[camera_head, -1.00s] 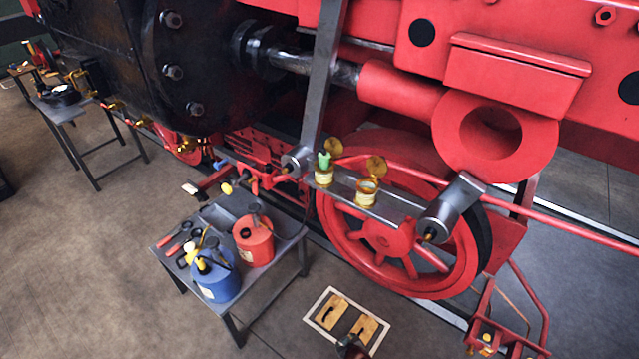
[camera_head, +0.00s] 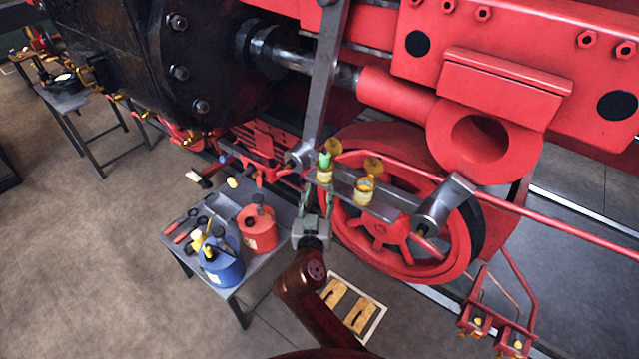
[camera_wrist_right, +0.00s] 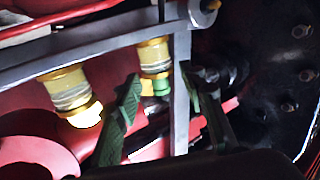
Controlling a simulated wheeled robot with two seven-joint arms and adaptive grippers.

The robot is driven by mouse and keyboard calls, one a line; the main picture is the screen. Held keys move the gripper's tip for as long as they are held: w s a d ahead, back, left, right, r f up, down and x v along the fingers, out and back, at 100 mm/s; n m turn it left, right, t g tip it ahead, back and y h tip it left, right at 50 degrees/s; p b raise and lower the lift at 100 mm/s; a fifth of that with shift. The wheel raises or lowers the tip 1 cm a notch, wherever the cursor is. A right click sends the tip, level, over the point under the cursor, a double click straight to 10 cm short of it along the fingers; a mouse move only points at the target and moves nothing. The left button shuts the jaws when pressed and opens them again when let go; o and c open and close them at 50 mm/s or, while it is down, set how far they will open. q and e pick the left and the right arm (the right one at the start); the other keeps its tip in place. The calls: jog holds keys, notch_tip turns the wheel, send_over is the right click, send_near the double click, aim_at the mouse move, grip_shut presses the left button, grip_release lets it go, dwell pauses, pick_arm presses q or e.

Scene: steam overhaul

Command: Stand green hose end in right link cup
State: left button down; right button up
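A small green piece (camera_head: 325,160), which looks like the green hose end, stands upright in the mouth of the left brass-and-glass cup (camera_head: 324,175) on the grey link bar. The right link cup (camera_head: 364,191) stands beside it, its round brass lid swung up. My right gripper (camera_head: 313,212) is below and in front of the bar, fingers pointing up, open and empty. In the right wrist view the cups appear upside down; the green piece (camera_wrist_right: 161,86) shows between the open fingers (camera_wrist_right: 165,98), farther off and apart from them. My left gripper is not in view.
A grey table (camera_head: 240,283) at left holds a red can (camera_head: 258,232), a blue can (camera_head: 222,264) and hand tools. The red wheel (camera_head: 440,262) and a steel rod (camera_head: 325,75) stand close to the cups. A framed board (camera_head: 375,323) lies on the floor.

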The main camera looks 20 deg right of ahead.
aim_at(324, 164)
jog(key=shift+m, duration=0.4)
jog(key=w+d+r, duration=0.2)
jog(key=w, duration=0.1)
jog(key=w+d+r+p, duration=0.1)
jog(key=w, duration=0.1)
jog(key=shift+w+r, duration=0.1)
jog(key=shift+r, duration=0.05)
jog(key=shift+b+x, duration=0.3)
jog(key=shift+x, duration=0.75)
jog(key=shift+c, duration=0.5)
jog(key=shift+a, duration=0.1)
grip_shut()
jog(key=shift+r, duration=0.1)
